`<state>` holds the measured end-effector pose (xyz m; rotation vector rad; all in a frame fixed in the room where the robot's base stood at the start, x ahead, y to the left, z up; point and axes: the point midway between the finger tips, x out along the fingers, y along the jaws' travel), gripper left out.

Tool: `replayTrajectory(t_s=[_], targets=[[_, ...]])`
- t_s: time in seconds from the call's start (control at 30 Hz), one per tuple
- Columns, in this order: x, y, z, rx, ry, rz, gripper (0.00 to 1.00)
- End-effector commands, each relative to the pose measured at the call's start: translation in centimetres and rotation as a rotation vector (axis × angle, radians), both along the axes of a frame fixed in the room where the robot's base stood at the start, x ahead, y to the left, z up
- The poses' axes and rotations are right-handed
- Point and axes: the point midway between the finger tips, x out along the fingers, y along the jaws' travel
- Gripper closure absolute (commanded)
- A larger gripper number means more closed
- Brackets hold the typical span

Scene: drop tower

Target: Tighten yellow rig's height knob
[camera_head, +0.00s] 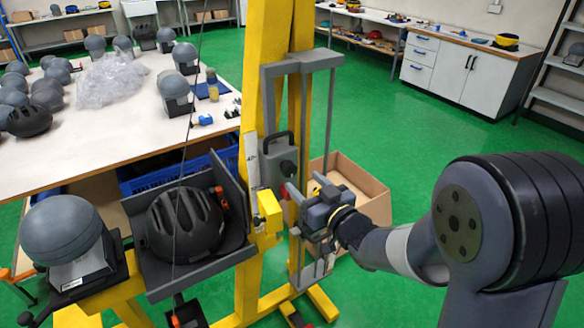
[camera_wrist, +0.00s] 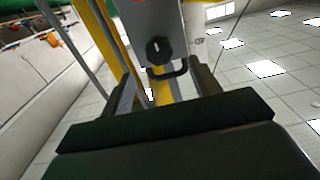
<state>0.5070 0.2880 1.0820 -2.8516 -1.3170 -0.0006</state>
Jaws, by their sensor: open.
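The yellow rig (camera_head: 262,70) stands upright in the middle of the head view. A grey carriage box with a black loop handle (camera_head: 277,146) is on its column. A dark round knob (camera_head: 288,168) is on the box face; in the wrist view the black knob (camera_wrist: 159,50) sits just above the loop handle (camera_wrist: 168,73), which appears upside down there. My gripper (camera_head: 298,207) is open and empty, to the right of and below the knob in the head view. In the wrist view my gripper's fingers (camera_wrist: 164,88) point toward the box, with the knob ahead, apart from them.
A black helmet (camera_head: 184,226) sits on the rig's grey tray, left of the column. A grey headform (camera_head: 61,228) stands at lower left. A cardboard box (camera_head: 372,196) is behind my gripper.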

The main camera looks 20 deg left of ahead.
Motion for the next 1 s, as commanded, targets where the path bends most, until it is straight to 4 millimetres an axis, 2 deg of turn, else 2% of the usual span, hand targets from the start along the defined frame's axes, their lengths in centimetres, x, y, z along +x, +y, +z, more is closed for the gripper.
replayTrajectory(t_s=[0.1,0.3,0.5,0.77,1.0], targets=[[1.5,1.8,0.2,-0.002,0.001,0.002,0.41],[3.3,3.9,0.1,-0.002,0.001,0.0,0.41],[4.0,4.7,0.0,-0.001,0.001,-0.001,0.41],[4.1,4.7,0.0,-0.001,0.0,-0.001,0.41],[4.1,4.7,0.0,-0.001,0.001,-0.001,0.61]])
